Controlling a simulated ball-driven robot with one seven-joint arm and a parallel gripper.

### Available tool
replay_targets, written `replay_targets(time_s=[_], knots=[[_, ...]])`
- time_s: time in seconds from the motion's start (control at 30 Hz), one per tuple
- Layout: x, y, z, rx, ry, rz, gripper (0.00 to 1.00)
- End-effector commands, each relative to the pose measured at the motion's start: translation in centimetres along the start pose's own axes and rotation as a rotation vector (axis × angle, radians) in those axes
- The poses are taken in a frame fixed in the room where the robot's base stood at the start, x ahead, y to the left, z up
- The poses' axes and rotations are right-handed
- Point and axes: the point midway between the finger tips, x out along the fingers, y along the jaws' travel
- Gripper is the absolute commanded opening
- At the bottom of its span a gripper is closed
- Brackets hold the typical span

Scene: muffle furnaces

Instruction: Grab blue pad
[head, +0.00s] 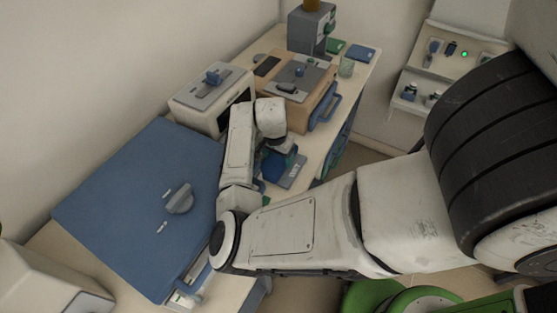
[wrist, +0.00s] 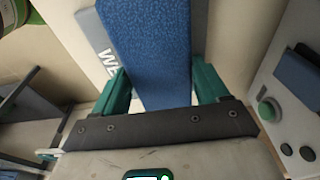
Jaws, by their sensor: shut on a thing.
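The blue pad (wrist: 150,40) is a textured blue slab in the wrist view, running between the two teal fingers of my gripper (wrist: 160,72). The fingers are shut on its sides. In the head view the blue pad (head: 275,165) shows small and dark below my wrist, partly hidden by the arm. A light grey plate with white lettering (wrist: 96,33) lies beneath the pad; it also shows in the head view (head: 293,174). I cannot tell whether the pad still touches it.
A large blue-topped box (head: 120,200) stands at the left. A white furnace (head: 185,97) and a tan one with a blue handle (head: 310,100) stand behind my gripper.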

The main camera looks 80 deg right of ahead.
Motion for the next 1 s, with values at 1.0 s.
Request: replay_targets(time_s=[1.0], knots=[[-6.3,2.2,0.5,0.001,0.004,-0.001,0.44]])
